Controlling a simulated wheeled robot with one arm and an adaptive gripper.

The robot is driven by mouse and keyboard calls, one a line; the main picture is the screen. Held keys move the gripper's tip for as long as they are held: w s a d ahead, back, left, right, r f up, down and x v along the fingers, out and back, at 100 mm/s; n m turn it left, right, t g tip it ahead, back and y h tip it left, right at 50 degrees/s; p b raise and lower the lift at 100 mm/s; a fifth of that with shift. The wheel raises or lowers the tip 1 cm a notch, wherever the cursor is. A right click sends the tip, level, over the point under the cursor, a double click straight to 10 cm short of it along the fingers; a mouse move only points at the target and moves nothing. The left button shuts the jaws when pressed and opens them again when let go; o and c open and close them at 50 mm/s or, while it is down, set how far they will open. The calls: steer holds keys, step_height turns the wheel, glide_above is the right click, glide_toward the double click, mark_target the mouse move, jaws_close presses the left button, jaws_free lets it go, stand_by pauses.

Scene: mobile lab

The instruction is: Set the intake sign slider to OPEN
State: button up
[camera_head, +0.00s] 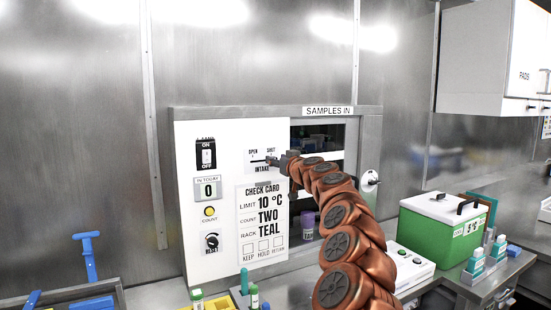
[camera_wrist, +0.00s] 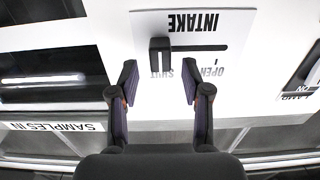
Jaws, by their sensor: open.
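The intake sign slider is on a white panel, with a dark knob (camera_wrist: 160,58) in a thin horizontal slot (camera_wrist: 205,48). The wrist view is upside down; the knob sits at the slot's SHUT end, and the slot runs empty past the OPEN label (camera_wrist: 210,69). My gripper (camera_wrist: 159,78) is open, with one finger on each side of the knob in the picture. I cannot tell whether either finger touches it.
Below the sign are a check card (camera_head: 262,222) and, to the left, a lamp switch (camera_head: 206,154), a yellow count button (camera_head: 209,211) and a dial (camera_head: 211,241). The SAMPLES IN hatch (camera_head: 326,133) is just right, behind my arm. A green cool box (camera_head: 435,235) stands farther right.

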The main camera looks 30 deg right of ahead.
steer(key=shift+w, duration=0.85)
jaws_close()
stand_by(0.4)
